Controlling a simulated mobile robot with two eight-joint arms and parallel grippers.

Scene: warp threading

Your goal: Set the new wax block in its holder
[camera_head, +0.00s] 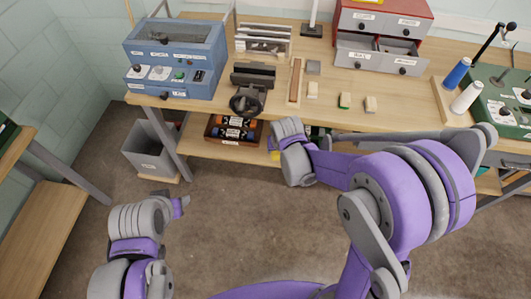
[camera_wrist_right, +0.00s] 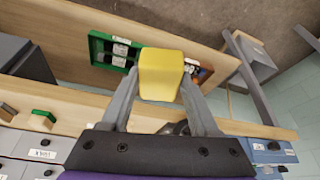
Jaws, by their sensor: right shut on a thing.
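A yellow block (camera_wrist_right: 160,74), which I take to be the wax block, is gripped between the two fingers of my right gripper (camera_wrist_right: 155,90) in the right wrist view. In the head view a sliver of yellow (camera_head: 275,154) shows beside my right wrist, in front of the bench's front edge; the fingers are mostly hidden there. I cannot tell which thing is the holder. My left gripper (camera_head: 181,206) is low over the floor, away from the bench; its fingers are unclear.
On the bench (camera_head: 210,113) stand a blue machine (camera_head: 175,60), a dark clamp-like device (camera_head: 250,88), a long narrow wooden tray (camera_head: 296,80) and a red drawer cabinet (camera_head: 380,35). Spools (camera_head: 466,97) stand at right. A lower shelf holds a wooden box (camera_head: 232,130). A grey bin (camera_head: 150,148) stands left.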

